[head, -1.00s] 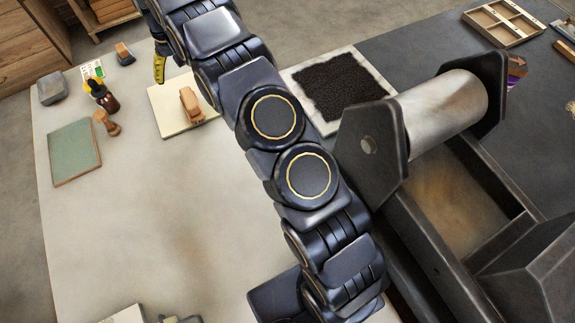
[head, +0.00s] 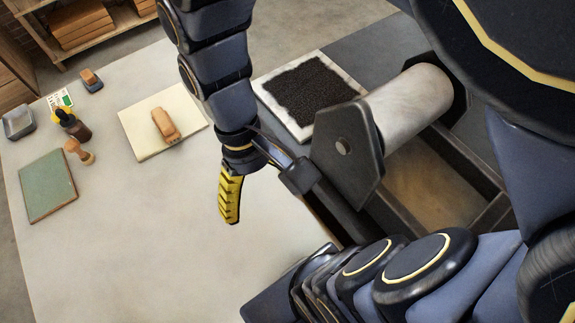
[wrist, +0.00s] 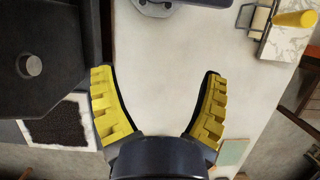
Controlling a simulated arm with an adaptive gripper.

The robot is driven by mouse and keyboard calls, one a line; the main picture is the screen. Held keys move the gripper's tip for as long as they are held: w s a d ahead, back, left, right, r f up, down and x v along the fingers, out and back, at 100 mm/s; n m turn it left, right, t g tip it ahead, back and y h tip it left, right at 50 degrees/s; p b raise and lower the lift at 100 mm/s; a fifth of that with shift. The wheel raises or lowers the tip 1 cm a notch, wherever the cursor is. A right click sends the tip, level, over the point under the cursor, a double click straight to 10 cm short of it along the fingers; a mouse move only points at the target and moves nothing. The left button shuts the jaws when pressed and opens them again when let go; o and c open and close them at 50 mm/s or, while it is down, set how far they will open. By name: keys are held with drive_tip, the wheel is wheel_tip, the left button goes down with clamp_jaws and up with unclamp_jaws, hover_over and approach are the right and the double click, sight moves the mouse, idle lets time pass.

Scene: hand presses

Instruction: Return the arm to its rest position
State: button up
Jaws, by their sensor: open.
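My gripper (head: 231,197) hangs over the pale table (head: 160,220), just left of the press (head: 345,150). Only one of its yellow fingers shows clearly in the head view. In the wrist view both yellow fingers of my gripper (wrist: 160,78) are spread wide, with only bare table seen between them. My arm comes down from the top of the head view, and more of my links cover the right side and bottom.
The press has a pale metal roller (head: 412,108). Behind it lies a black inked slab (head: 310,95). At left are a wooden block on a cream pad (head: 140,135), a green plate (head: 47,185), a stamp (head: 78,150) and a dark bottle (head: 72,125). The table's middle is clear.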

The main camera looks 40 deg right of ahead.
drive_tip(key=shift+s+d+r+t, duration=0.2)
drive_tip(key=shift+s+r+t, duration=0.4)
drive_tip(key=shift+s, duration=0.1)
drive_tip(key=shift+s+d+r+t, duration=0.15)
drive_tip(key=shift+s+r+t, duration=0.4)
drive_tip(key=shift+s, duration=0.1)
